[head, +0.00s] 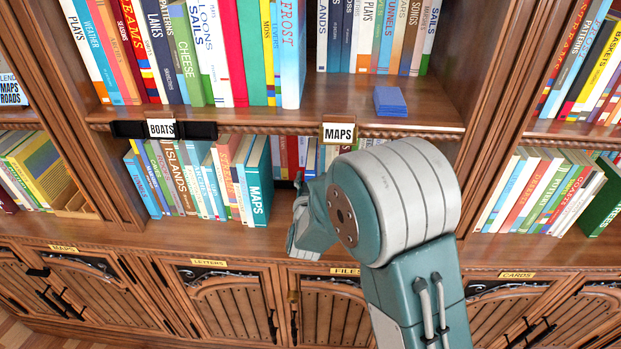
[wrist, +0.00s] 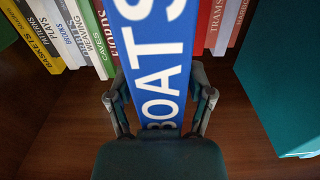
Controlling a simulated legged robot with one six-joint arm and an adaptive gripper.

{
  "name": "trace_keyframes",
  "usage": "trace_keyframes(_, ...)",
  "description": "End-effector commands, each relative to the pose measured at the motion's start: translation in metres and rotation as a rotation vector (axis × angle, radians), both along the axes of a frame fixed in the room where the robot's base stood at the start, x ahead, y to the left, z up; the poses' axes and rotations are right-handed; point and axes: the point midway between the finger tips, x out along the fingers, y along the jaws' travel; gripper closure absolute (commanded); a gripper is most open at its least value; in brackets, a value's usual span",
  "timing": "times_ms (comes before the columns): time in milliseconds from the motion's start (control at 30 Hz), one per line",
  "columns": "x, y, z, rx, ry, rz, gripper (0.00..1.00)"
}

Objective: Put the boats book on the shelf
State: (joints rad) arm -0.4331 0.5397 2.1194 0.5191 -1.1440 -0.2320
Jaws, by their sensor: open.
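The boats book (wrist: 155,75) is blue with large white letters on its spine. In the wrist view it stands upright between the two fingers of my gripper (wrist: 161,100), which are open on either side of it. I cannot tell whether the fingers touch it. Its foot is hidden by my gripper. In the head view my gripper (head: 303,218) is at the lower shelf (head: 274,232), right of the teal maps book (head: 258,185), and my arm hides the boats book there. A BOATS label (head: 161,128) and a MAPS label (head: 339,133) are on the shelf edge above.
A row of books stands behind the boats book in the wrist view, with a teal panel or cover (wrist: 278,85) close on the right. Small blue blocks or cards (head: 390,101) lie on the upper shelf. Cabinet doors (head: 235,305) are below.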

Motion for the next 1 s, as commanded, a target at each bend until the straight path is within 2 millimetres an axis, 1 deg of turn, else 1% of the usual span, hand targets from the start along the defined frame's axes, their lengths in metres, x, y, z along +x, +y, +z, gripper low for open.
trace_keyframes(67,-0.003,0.001,0.001,0.000,0.000,0.001,0.32)
trace_keyframes(167,-0.015,0.002,0.001,-0.001,0.000,0.003,0.32)
trace_keyframes(500,-0.085,0.005,0.001,-0.001,0.000,0.004,0.32)
trace_keyframes(633,-0.106,0.005,0.001,-0.001,0.000,0.003,0.32)
trace_keyframes(800,-0.119,0.005,0.001,0.000,0.000,0.002,0.32)
trace_keyframes(1000,-0.120,0.004,0.002,0.002,0.001,0.001,0.32)
